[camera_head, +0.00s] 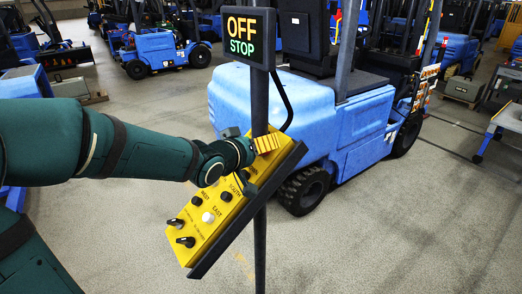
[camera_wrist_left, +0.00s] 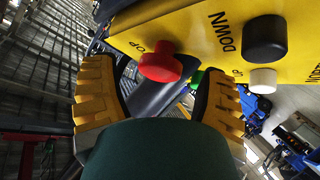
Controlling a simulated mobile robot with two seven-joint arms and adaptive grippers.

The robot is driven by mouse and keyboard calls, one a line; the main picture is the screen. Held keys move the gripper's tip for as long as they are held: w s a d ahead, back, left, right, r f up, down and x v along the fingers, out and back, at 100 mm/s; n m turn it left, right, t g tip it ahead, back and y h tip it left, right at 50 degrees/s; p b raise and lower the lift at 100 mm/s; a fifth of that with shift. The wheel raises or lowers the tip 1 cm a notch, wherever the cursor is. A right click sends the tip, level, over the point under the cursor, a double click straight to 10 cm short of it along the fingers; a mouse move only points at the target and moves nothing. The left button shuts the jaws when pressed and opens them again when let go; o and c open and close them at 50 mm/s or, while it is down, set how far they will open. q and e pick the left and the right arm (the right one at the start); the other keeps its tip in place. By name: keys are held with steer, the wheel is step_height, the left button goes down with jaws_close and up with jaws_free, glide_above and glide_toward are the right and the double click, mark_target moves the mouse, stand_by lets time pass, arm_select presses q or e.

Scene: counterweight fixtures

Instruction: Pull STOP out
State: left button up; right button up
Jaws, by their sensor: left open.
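The yellow control panel (camera_head: 196,238) hangs tilted on a dark pole. My left gripper (camera_head: 264,143), with yellow ribbed fingers, is at the panel's upper end and hides the controls there. In the left wrist view the red STOP knob (camera_wrist_left: 160,64) stands out from the yellow panel face (camera_wrist_left: 180,32), its label partly cut off. The open fingers of the left gripper (camera_wrist_left: 158,78) lie on either side of the knob, with gaps visible. The knob is hidden in the head view. A display (camera_head: 248,38) above reads OFF and STOP. My right gripper is not in view.
Black switches (camera_head: 176,223) sit at the panel's lower end. A blue forklift (camera_head: 345,120) stands behind the panel. The floor in front is clear.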

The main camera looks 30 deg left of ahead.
arm_select(q)
steer(key=shift+w+f, duration=0.25)
steer(key=shift+w, duration=0.45)
steer(key=shift+s, duration=0.1)
jaws_close()
steer(key=shift+r, duration=0.15)
steer(key=shift+s+r+p, duration=0.1)
steer(key=shift+r+p, duration=0.4)
steer(key=shift+p, duration=0.05)
steer(key=shift+s+a+r, duration=0.15)
steer(key=shift+s+r, duration=0.05)
steer(key=shift+a, duration=0.1)
jaws_free()
steer(key=shift+f, duration=0.15)
